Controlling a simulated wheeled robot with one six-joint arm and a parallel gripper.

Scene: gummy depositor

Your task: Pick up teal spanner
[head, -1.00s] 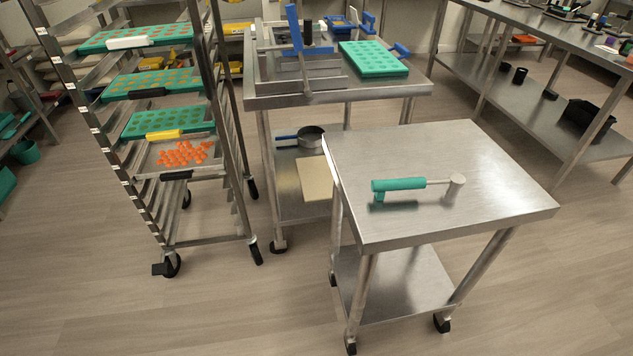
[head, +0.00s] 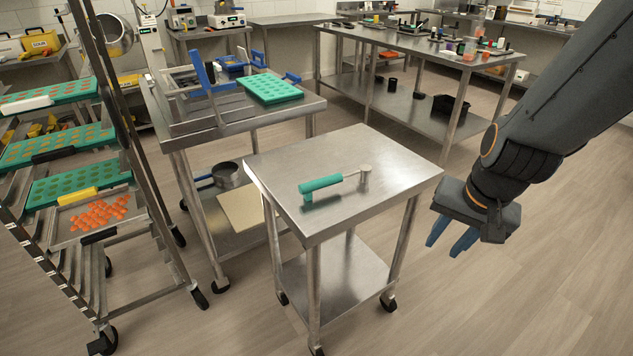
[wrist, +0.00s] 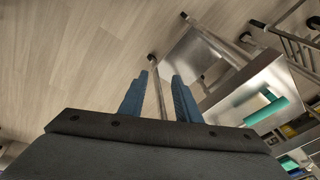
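The teal spanner (head: 324,186) has a teal handle and a metal shaft with a round metal head. It lies on the bare steel top of a small cart (head: 375,200) in the middle of the head view. Its teal handle also shows at the right of the wrist view (wrist: 266,111). My gripper (head: 452,244) is to the right of the cart, apart from it and from the spanner. Its two blue fingers (wrist: 160,95) stand apart with nothing between them, so it is open and empty.
A tray rack (head: 140,190) with green moulds stands at the left. A second steel table (head: 190,135) behind the cart holds a green mould (head: 270,88) and a metal frame with blue handles. A long bench (head: 420,47) is at the back. The floor right of the cart is clear.

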